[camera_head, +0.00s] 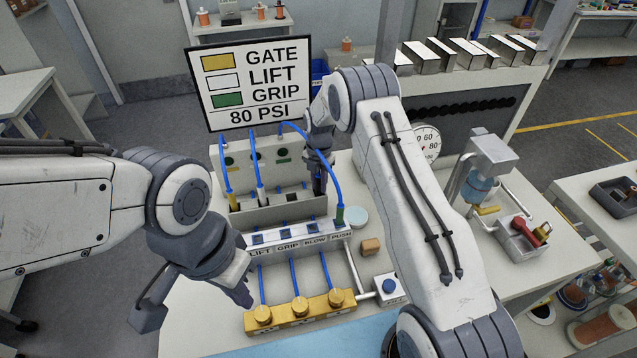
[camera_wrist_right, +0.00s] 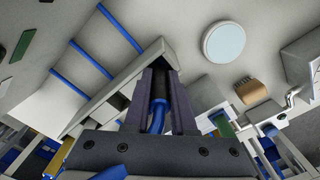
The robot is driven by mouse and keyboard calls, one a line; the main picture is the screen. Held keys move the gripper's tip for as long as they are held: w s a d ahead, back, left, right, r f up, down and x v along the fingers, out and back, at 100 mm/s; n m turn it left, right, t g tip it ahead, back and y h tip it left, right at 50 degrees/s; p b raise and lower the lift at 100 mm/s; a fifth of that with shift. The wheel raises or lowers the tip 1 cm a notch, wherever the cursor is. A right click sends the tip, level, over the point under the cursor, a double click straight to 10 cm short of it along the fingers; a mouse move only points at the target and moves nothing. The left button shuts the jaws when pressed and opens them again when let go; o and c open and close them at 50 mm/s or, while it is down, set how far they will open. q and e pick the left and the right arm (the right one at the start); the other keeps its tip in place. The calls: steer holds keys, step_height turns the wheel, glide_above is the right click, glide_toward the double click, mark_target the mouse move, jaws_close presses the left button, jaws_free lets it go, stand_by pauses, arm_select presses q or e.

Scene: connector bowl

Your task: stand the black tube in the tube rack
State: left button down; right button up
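My right gripper (camera_head: 319,182) is shut on the black tube, a blue hose with a black end. In the right wrist view the black end (camera_wrist_right: 159,84) shows between the two fingers (camera_wrist_right: 162,105). In the head view the right gripper is by the right end of a grey trough-like rack (camera_head: 275,212), which I take as the tube rack. Whether the tube touches the rack is unclear. Blue hoses with a yellow end (camera_head: 232,201) and a white end (camera_head: 262,196) stand at the rack. My left gripper (camera_head: 196,304) is open and empty at the front left.
A labelled port block (camera_head: 300,240) lies in front of the rack; a green-ended hose (camera_head: 340,214) stands at its right end. Yellow valves (camera_head: 300,308) are at the front. A sign (camera_head: 249,82) stands behind. A round pale lid (camera_head: 356,217) and brown block (camera_head: 370,246) lie to the right.

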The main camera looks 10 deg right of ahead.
steer(key=o, duration=0.3)
steer(key=shift+o, duration=0.2)
steer(key=shift+r, duration=0.1)
